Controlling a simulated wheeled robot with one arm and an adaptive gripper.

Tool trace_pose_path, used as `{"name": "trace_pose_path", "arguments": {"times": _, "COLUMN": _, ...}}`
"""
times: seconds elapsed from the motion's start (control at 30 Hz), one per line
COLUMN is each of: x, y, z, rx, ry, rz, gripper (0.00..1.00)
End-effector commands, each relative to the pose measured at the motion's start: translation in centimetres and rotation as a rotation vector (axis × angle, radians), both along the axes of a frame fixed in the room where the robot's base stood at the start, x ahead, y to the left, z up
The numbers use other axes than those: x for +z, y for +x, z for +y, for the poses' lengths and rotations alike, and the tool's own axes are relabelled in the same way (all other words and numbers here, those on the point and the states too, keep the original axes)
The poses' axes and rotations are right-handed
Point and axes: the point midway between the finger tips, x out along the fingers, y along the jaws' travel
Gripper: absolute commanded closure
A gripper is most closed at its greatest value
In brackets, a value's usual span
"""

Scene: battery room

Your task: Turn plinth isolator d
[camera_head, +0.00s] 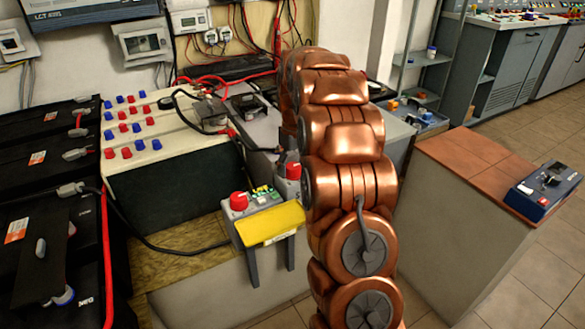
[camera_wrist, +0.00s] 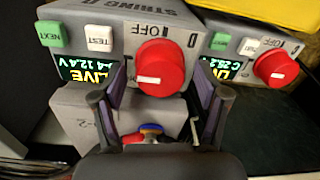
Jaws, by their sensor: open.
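In the wrist view a grey isolator box labelled "STRING" (camera_wrist: 110,20) fills the middle, its last label character partly cut off. Its red knob (camera_wrist: 160,68) has a short white mark lying roughly level. "OFF" and "I" are printed around it. A lit "LIVE" display (camera_wrist: 88,74) and the green NEXT and white TEST buttons sit left of the knob. My gripper (camera_wrist: 160,98) is open, with one dark finger on each side below the knob; contact does not show. In the head view two red knobs show, one (camera_head: 238,201) left and one (camera_head: 292,171) beside my copper arm.
A second isolator with a red knob (camera_wrist: 276,68) stands close on the right in the wrist view. In the head view a yellow panel (camera_head: 268,223) lies in front of the knobs; I cannot tell what it belongs to. Black batteries (camera_head: 40,190) and cables fill the left.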

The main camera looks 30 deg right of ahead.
Motion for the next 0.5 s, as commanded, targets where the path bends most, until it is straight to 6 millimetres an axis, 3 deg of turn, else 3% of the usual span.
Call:
{"name": "trace_pose_path", "arguments": {"times": 0.27, "x": -0.29, "y": 0.00, "z": 0.00, "rx": 0.000, "ry": 0.000, "rz": -0.001, "gripper": 0.26}}
{"name": "trace_pose_path", "arguments": {"times": 0.5, "x": -0.28, "y": 0.00, "z": 0.01, "rx": 0.000, "ry": 0.000, "rz": -0.001, "gripper": 0.50}}
